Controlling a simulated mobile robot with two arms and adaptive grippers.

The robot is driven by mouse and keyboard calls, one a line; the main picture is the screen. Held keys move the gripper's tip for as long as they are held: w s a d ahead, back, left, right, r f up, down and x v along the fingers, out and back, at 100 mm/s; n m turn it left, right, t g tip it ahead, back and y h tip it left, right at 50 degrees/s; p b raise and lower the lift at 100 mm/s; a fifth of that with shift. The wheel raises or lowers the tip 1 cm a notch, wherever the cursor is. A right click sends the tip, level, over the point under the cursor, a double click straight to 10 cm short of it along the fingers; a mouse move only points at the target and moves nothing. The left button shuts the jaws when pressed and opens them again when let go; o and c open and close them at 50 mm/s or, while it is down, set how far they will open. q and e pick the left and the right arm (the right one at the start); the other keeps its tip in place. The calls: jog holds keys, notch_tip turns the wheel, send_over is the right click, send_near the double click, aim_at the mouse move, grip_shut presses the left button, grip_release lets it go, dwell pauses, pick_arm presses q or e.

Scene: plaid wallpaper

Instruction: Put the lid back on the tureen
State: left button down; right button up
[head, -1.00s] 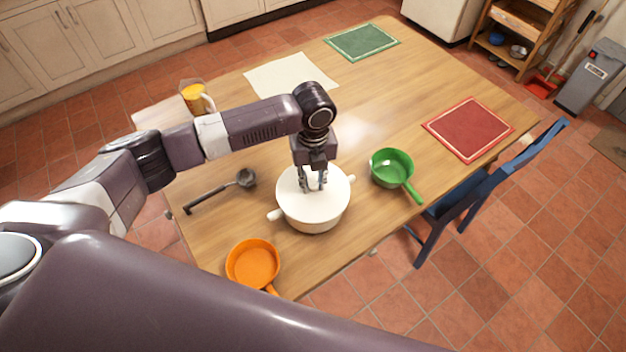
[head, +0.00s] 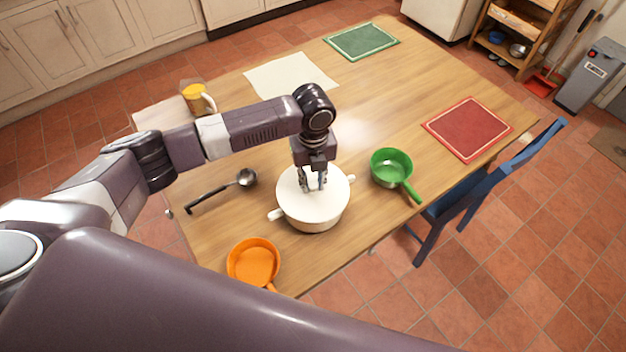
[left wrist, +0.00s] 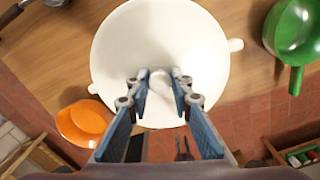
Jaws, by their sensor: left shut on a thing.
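The white tureen (head: 312,222) stands on the wooden table, its side handles showing left and right. Its white lid (head: 329,205) lies on top of it and looks level. In the left wrist view the lid (left wrist: 160,45) fills the middle and covers the opening. My left gripper (head: 314,187) points down over the centre of the lid. Its fingers are shut on the lid's pale knob (left wrist: 160,82), which shows between the fingertips. Whether the rim is fully seated all round cannot be told. My right gripper is not in view.
A green saucepan (head: 391,166) stands right of the tureen and an orange pan (head: 253,262) in front of it at the left. A black ladle (head: 222,190) lies to the left.

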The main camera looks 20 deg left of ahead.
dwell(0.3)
pick_arm(q)
jog(key=c, duration=1.2)
grip_release()
jog(key=shift+o, duration=0.2)
jog(key=shift+r+p, duration=3.5)
jog(key=shift+p, duration=0.05)
jog(key=shift+c, duration=0.3)
grip_shut()
